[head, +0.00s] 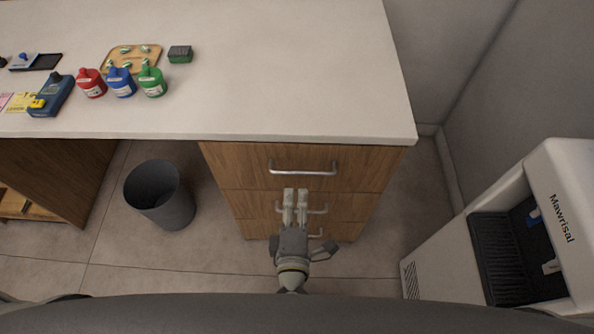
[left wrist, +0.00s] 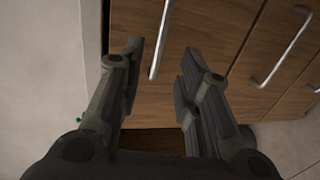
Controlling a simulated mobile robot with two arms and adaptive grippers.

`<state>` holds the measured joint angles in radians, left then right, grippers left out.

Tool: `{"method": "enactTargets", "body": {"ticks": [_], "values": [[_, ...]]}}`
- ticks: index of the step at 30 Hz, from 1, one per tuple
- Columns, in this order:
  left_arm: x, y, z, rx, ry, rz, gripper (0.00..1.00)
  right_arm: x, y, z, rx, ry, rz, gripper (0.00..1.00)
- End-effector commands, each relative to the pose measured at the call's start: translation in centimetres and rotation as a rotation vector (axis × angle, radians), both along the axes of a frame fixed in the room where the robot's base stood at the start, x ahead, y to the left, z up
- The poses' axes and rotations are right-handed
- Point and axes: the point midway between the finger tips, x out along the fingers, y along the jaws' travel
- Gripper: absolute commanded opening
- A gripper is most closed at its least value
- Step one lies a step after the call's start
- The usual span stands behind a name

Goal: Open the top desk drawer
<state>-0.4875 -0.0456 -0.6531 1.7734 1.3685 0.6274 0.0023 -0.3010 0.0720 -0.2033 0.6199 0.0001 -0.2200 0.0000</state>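The top desk drawer (head: 250,170) is the uppermost wooden front under the white counter, and it looks shut. Its metal bar handle (head: 303,172) is horizontal. My left gripper (head: 295,190) is in front of the drawer stack, its fingertips just below the top handle in the head view. In the left wrist view the gripper (left wrist: 163,62) is open, and the top handle (left wrist: 157,48) shows beyond and between the fingers, with nothing held. I cannot tell whether a finger touches the handle. My right gripper is in neither view.
Two lower drawers with handles (left wrist: 283,48) sit below. A grey bin (head: 160,195) stands left of the drawers, and a white Mawrisal machine (head: 540,190) stands at right. Red, blue and green bottles (head: 122,83) are on the counter (head: 300,80). Its front edge overhangs the drawers.

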Motion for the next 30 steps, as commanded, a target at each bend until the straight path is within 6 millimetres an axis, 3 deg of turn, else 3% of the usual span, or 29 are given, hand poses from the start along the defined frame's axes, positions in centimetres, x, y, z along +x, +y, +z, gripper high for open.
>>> {"method": "enactTargets", "body": {"ticks": [5,15,21,30], "values": [[3.0,0.0,-0.5,0.004,-0.004,-0.001,0.32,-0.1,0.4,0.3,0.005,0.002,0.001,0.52],[8.2,0.0,-1.7,0.004,-0.002,-0.003,0.32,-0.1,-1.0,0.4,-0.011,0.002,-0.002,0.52],[9.4,0.0,-2.0,0.004,0.0,-0.003,0.32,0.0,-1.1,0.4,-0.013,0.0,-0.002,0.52],[9.6,0.0,-2.0,0.004,0.0,-0.003,0.32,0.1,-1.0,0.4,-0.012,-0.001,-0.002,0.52]]}}
